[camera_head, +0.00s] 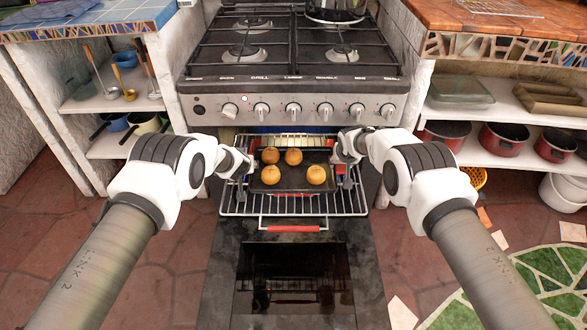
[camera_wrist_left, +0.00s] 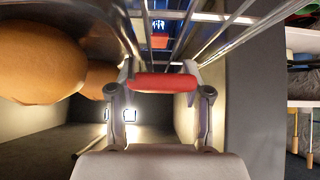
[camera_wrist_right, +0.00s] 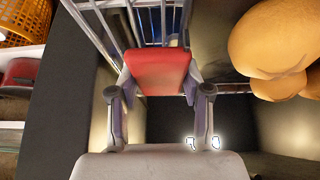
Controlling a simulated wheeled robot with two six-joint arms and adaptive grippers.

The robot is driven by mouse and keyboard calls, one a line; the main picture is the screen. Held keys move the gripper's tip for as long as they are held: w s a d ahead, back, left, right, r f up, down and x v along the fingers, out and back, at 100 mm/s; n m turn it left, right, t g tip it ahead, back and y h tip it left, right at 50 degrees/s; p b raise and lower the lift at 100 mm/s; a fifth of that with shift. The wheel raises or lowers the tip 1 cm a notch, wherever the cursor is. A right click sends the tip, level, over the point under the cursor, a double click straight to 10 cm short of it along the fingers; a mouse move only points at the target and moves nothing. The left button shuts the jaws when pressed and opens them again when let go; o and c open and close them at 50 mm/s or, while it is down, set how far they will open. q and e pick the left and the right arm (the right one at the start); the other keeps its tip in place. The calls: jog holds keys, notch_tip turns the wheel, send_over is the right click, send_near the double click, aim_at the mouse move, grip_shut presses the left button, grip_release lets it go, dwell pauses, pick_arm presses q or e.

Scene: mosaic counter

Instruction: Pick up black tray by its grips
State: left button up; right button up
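The black tray (camera_head: 291,187) lies on the pulled-out oven rack with several round golden buns on it. Its red side grips show in the left wrist view (camera_wrist_left: 165,82) and the right wrist view (camera_wrist_right: 159,68). My left gripper (camera_head: 243,176) is at the tray's left side, its fingers flanking and seeming to touch both ends of the left grip. My right gripper (camera_head: 343,171) is at the right side, its fingers likewise against the right grip. The exact finger contact is partly hidden.
The stove front with knobs (camera_head: 293,110) is just above and behind. Shelves with pots (camera_head: 503,138) flank both sides.

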pick_arm(q)
grip_shut()
pick_arm(e)
grip_shut()
